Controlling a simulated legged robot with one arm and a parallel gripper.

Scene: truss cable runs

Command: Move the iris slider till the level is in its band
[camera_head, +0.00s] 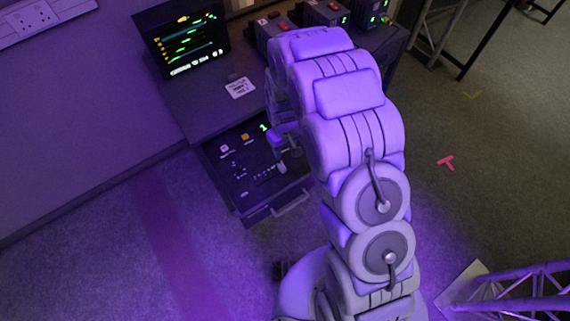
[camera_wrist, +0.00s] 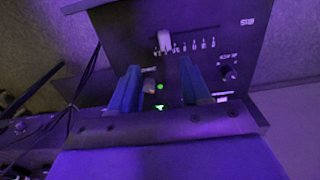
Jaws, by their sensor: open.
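A dark control panel (camera_head: 236,178) slopes below the desk, with a green digit at its top edge. In the wrist view, a white slider cap (camera_wrist: 164,41) stands at the left end of a slot in the panel (camera_wrist: 208,20), with a row of small scale marks beside it. I cannot read a label naming it as the iris slider. My gripper (camera_wrist: 160,88) is open, its two blue fingers apart and the white cap beyond their tips, not between them. In the head view my gripper (camera_head: 285,143) is over the panel's right part, partly hidden by my arm.
A monitor (camera_head: 187,42) shows coloured level bars, too small to read. A round knob (camera_wrist: 228,73) sits right of the slider. A handle (camera_head: 291,203) runs along the panel's front. A truss (camera_head: 520,292) stands at lower right.

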